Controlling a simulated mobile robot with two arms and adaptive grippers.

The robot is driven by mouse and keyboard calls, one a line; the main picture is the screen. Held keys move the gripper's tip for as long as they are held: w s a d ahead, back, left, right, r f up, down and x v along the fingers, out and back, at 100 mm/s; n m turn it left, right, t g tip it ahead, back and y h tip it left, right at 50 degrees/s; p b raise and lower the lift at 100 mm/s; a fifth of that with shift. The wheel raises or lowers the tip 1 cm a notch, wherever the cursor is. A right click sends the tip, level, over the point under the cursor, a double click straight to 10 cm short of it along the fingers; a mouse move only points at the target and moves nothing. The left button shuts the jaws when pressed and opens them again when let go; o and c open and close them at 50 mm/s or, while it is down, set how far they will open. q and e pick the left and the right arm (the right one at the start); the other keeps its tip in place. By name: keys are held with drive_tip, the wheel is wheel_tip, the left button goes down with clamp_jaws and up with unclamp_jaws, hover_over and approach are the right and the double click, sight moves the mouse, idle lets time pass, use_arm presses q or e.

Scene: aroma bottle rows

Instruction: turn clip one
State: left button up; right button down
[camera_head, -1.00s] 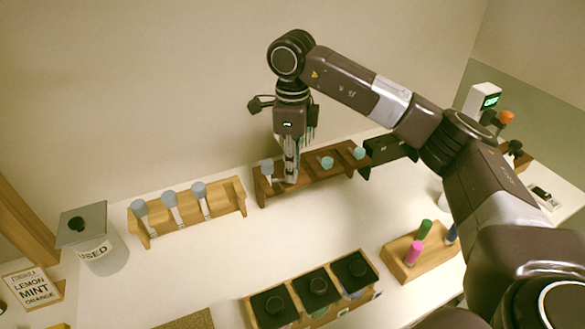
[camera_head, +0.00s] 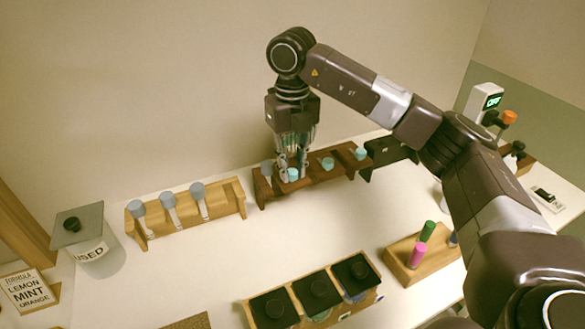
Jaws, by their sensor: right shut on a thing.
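A dark brown wooden rack (camera_head: 318,183) stands at the back of the table. It carries a grey-topped piece (camera_head: 266,168) at its left end and teal-topped pieces (camera_head: 328,164) and (camera_head: 360,154) further right. My right gripper (camera_head: 291,173) points down over the rack's left part, its fingers shut on another teal piece (camera_head: 293,175). That piece is partly hidden by the fingers. I cannot tell which part is the clip. My left gripper is not in view.
A light wooden rack (camera_head: 188,226) with grey-topped droppers stands to the left, near a jar marked USED (camera_head: 94,254). A box with black lids (camera_head: 316,292) and a block with coloured caps (camera_head: 410,265) stand in front. The table middle is clear.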

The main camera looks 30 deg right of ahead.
sight(292, 171)
drive_tip(key=shift+r+m, duration=0.15)
drive_tip(key=shift+m, duration=1.45)
drive_tip(key=shift+w, duration=0.1)
drive_tip(key=c, duration=1.7)
unclamp_jaws()
drive_tip(key=shift+c, duration=0.2)
wheel_tip(292, 171, up, 12)
